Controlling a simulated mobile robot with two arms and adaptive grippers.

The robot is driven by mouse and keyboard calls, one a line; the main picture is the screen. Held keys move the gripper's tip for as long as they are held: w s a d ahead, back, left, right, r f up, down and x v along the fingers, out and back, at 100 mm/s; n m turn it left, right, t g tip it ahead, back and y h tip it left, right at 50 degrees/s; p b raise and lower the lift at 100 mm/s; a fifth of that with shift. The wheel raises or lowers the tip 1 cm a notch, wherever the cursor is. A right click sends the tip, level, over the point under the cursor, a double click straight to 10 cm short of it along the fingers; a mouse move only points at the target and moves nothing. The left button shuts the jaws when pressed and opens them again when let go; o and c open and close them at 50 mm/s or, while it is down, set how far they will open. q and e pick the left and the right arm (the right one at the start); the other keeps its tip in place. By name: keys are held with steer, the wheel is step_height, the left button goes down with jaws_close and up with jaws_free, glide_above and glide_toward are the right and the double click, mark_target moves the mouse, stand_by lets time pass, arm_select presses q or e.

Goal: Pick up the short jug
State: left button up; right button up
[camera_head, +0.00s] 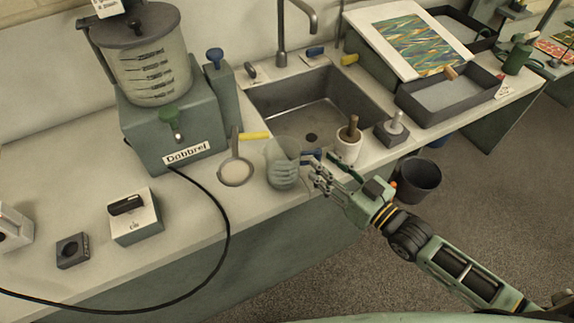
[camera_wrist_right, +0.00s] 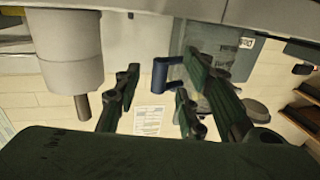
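The short jug (camera_head: 282,165) is a clear, marked vessel standing upright at the counter's front edge, with a blue handle (camera_head: 311,155) on its right side. My right gripper (camera_head: 318,173) is at the handle side of the jug, its fingers pointing toward it. In the right wrist view, which looks upside down, the blue handle (camera_wrist_right: 164,74) shows between the spread fingers of my right gripper (camera_wrist_right: 164,88). The gripper looks open; no contact with the handle is clear. The jug's clear body is hard to make out there. My left gripper is not in view.
A white pot (camera_head: 347,146) with a brown handle stands close to the right of the jug. A round strainer (camera_head: 236,171) lies to the left. The sink (camera_head: 310,112) is behind, the machine (camera_head: 170,135) back left. A dark bucket (camera_head: 418,181) is on the floor.

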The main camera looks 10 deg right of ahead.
steer(key=shift+w+a, duration=0.4)
steer(key=shift+w, duration=0.15)
steer(key=shift+s, duration=0.1)
steer(key=shift+c, duration=0.5)
jaws_close()
